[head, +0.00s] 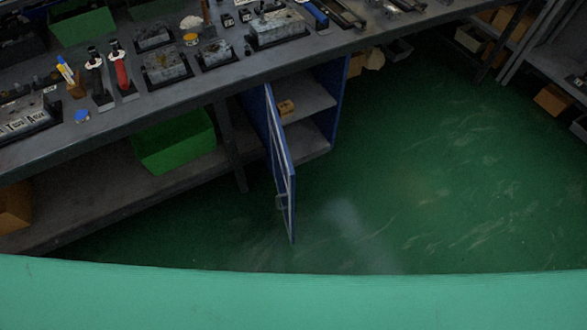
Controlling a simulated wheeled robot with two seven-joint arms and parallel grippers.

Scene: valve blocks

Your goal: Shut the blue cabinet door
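The blue cabinet door (281,160) stands open under the workbench. It swings out from the cabinet's left side toward me, and a small handle (281,202) shows near its free edge. The blue cabinet (337,105) is open at the front, with grey shelves (306,98) inside and a small orange-brown item (286,107) on the upper one. Neither of my grippers is in view.
The grey workbench (225,85) carries several tools and metal blocks along the top. A green bin (175,142) sits on its lower shelf, left of the cabinet. Green floor (430,180) is clear in front and to the right. A pale green surface (290,298) fills the bottom.

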